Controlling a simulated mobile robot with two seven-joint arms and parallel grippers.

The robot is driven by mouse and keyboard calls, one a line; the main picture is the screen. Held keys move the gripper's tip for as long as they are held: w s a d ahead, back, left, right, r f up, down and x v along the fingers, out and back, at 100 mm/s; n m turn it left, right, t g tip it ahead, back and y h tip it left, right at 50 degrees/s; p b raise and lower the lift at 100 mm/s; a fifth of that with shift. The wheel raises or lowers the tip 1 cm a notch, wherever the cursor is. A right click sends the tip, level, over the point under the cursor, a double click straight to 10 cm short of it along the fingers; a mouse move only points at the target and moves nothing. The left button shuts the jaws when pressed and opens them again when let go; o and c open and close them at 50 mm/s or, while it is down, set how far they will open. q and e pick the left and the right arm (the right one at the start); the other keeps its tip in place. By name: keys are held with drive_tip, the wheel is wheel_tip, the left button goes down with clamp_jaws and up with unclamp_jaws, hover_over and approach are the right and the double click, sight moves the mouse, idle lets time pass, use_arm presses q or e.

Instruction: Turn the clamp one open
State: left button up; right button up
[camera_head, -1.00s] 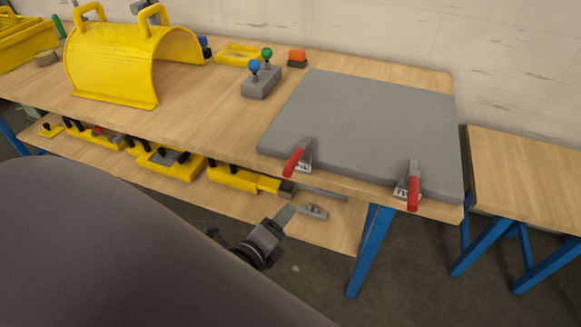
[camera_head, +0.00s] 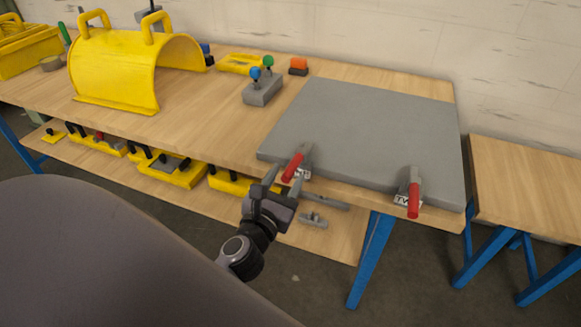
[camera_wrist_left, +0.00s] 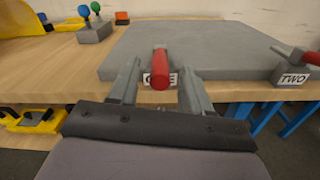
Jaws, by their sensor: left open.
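Clamp one, with a red handle (camera_head: 293,167), stands at the front left edge of the grey plate (camera_head: 365,130). In the left wrist view its red handle (camera_wrist_left: 160,70) points toward the camera, with a partly covered label behind it. My left gripper (camera_head: 281,178) is open just in front of this clamp. In the wrist view its two fingers (camera_wrist_left: 158,88) stand on either side of the handle, with gaps showing. Clamp two, also red-handled (camera_head: 413,200), sits at the plate's front right; its "TWO" label (camera_wrist_left: 293,79) shows in the wrist view. My right gripper is not seen.
A grey block with blue and green knobs (camera_head: 262,92) stands left of the plate. A yellow guard (camera_head: 125,70) is further left. Yellow holders (camera_head: 172,170) lie on the lower shelf. Floor is open in front of the table.

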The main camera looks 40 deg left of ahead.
sight(292, 168)
use_arm(q)
drive_tip(key=shift+x, duration=1.7)
drive_tip(key=shift+c, duration=0.3)
clamp_jaws()
